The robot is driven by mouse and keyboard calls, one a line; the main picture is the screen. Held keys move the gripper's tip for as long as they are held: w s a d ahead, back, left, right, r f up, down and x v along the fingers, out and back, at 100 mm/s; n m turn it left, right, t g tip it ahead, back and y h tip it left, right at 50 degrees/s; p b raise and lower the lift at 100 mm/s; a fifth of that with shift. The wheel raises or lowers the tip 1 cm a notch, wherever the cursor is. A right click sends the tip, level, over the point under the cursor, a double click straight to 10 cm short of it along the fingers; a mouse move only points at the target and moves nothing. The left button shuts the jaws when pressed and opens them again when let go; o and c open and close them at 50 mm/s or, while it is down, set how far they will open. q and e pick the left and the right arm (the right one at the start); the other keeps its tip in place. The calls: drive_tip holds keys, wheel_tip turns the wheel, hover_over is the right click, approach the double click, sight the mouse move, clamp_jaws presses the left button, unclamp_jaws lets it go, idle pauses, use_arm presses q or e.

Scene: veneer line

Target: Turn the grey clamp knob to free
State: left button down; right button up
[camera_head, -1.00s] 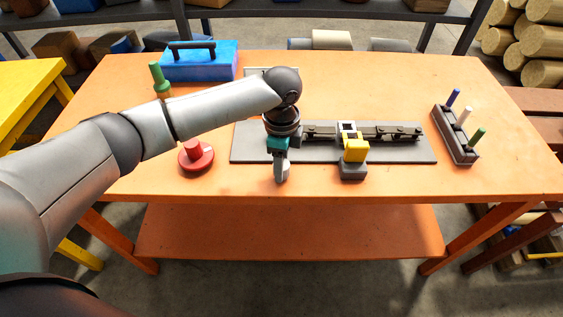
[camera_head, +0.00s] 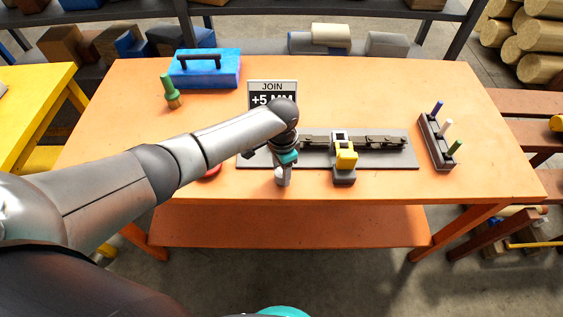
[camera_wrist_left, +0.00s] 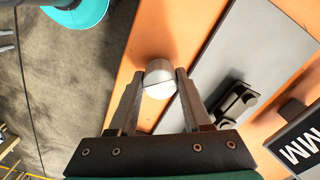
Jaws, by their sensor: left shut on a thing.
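The grey clamp knob (camera_wrist_left: 159,80) shows in the left wrist view as a pale rounded knob near the table's front edge. It also shows in the head view (camera_head: 282,178), at the front left of the grey plate (camera_head: 252,162). My left gripper (camera_wrist_left: 161,86) has one finger on each side of the knob and is shut on it. In the head view my left gripper (camera_head: 283,172) points down at the knob and partly hides it. I cannot read the knob's setting. My right gripper is not in view.
A dark rail (camera_head: 372,141) and a yellow-topped block (camera_head: 346,156) stand right of my gripper. A peg holder (camera_head: 437,147) is further right. A sign (camera_head: 272,87), blue toolbox (camera_head: 207,72) and green-handled tool (camera_head: 170,92) stand behind. My arm mostly hides a red object (camera_head: 210,172).

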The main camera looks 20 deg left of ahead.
use_arm(q)
drive_tip(key=n+p, duration=0.3)
drive_tip(key=n, duration=0.1)
drive_tip(key=shift+s+d+r+n, duration=0.1)
drive_tip(key=shift+n, duration=0.2)
drive_tip(key=n+p, duration=0.1)
drive_tip(key=n, duration=0.2)
drive_tip(key=shift+p, duration=0.4)
drive_tip(key=shift+n+p, duration=0.35)
drive_tip(key=shift+n, duration=0.55)
drive_tip(key=shift+c, duration=1.7)
unclamp_jaws()
